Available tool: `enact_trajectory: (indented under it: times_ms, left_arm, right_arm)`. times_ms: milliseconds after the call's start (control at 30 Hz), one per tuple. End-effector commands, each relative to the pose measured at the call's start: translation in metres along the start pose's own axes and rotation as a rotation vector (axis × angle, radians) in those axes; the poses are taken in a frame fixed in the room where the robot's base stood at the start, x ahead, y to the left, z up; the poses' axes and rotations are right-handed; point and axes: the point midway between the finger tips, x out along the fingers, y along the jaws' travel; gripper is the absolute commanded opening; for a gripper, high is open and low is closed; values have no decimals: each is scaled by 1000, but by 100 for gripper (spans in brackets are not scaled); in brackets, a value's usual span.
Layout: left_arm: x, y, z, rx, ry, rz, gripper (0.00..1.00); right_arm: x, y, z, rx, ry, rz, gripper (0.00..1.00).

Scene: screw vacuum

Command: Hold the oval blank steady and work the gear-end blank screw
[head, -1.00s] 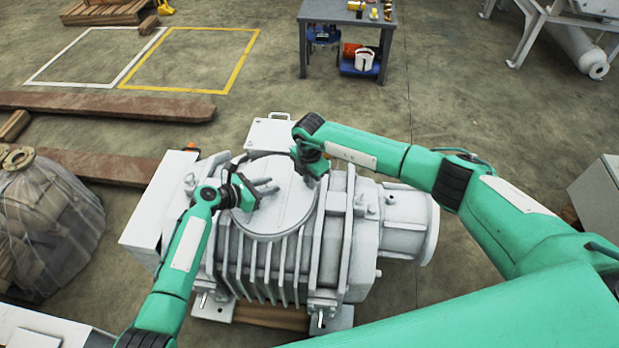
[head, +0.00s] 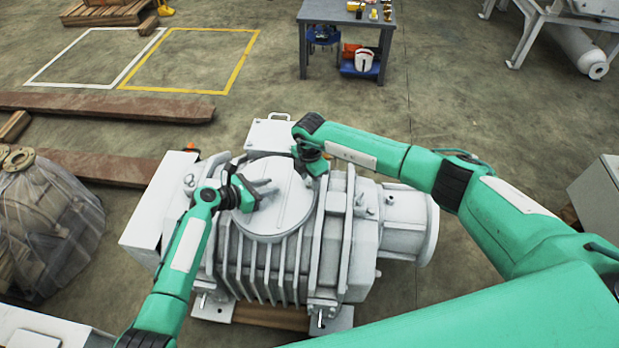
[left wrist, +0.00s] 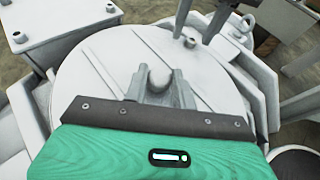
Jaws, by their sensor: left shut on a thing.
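The oval blank (head: 285,212) is the large, light grey round cover on top of the vacuum pump; it also fills the middle of the left wrist view (left wrist: 105,80). My left gripper (head: 268,190) is over it, its fingers closed around a rounded grey knob (left wrist: 158,76) near the cover's middle. My right gripper (head: 315,166) points down at the cover's far right edge. In the left wrist view its two grey fingers (left wrist: 200,20) stand apart. A small screw head (left wrist: 190,42) shows on the cover near them; I cannot tell whether they touch it.
The ribbed pump body (head: 265,265) stands on wooden supports. A grey box (head: 155,210) adjoins it at left, and wooden beams (head: 105,105) lie beyond. A wrapped machine (head: 45,225) stands at far left. A table (head: 345,14) is at the back.

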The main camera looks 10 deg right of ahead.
Motion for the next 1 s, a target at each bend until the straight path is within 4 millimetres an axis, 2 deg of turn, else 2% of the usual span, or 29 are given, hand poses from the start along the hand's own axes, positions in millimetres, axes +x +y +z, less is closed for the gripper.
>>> enact_trajectory:
  times_ms: [33,267,367,700,900,1000]
  left_arm:
    - [0,-2,-5,-3,7,-3,0]
    - [0,-2,-4,-3,5,-3,0]
    - [0,-2,-4,-3,5,-3,0]
    - [0,-1,-2,-2,2,-2,0]
    - [0,-1,-2,-2,1,-2,0]
    - [0,-1,-2,-2,1,-2,0]
  right_arm:
    - [1,0,0,0,0,-1,39]
    - [-4,0,0,-1,1,0,39]
    - [-17,0,1,-1,-1,1,39]
    - [-88,0,0,-1,-1,3,39]
    - [-113,0,0,0,-1,2,39]
    - [-119,-1,0,0,0,1,39]
